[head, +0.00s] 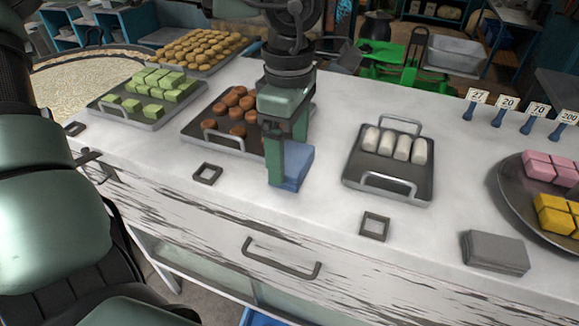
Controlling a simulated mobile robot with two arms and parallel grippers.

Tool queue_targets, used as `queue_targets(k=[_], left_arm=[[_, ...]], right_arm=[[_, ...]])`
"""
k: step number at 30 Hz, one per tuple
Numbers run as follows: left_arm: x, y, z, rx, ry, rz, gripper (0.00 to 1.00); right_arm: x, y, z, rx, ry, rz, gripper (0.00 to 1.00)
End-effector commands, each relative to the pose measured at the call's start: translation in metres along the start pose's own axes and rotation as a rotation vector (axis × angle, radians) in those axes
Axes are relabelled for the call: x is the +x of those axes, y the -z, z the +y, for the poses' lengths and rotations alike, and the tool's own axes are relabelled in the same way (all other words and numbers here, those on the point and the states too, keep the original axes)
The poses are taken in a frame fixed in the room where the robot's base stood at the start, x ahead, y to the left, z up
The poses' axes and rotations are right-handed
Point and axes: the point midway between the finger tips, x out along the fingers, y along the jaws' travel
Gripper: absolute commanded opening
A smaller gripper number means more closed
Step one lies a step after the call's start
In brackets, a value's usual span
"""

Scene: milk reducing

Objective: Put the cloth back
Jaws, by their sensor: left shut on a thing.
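My left gripper (286,178) points down over the middle of the white counter. It is shut on a blue cloth (295,166), which looks folded into a small block. The fingers hide part of the cloth. The cloth is at or just above the counter top, and I cannot tell whether it touches. My right gripper is not in view.
Trays of green sweets (134,108), brown sweets (239,114) and white rolls (396,147) stand on the counter (330,230). A grey block (495,252) lies at front right, near a round plate (510,188). Price signs (505,105) stand behind it.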

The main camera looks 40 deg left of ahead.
Motion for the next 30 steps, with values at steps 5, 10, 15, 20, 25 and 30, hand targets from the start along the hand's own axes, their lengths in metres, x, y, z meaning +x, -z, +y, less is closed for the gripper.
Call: queue_targets(k=[5,10,15,20,25,30], left_arm=[[0.016,0.0,0.0,-0.001,0.0,0.001,0.48],[0.039,0.0,-0.001,-0.001,0.004,0.001,0.48],[0.057,0.0,-0.001,-0.001,0.002,0.001,0.48],[0.058,0.0,0.0,-0.001,-0.001,0.0,0.48],[0.06,0.0,0.0,-0.001,-0.001,0.0,0.48],[0.059,0.0,0.0,-0.001,-0.001,0.0,1.0]], right_arm=[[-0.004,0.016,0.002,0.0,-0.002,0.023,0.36],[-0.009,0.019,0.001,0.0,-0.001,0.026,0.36],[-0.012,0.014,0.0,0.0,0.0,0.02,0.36],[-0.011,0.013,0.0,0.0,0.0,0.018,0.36],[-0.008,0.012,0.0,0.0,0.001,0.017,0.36],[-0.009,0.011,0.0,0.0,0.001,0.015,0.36]])
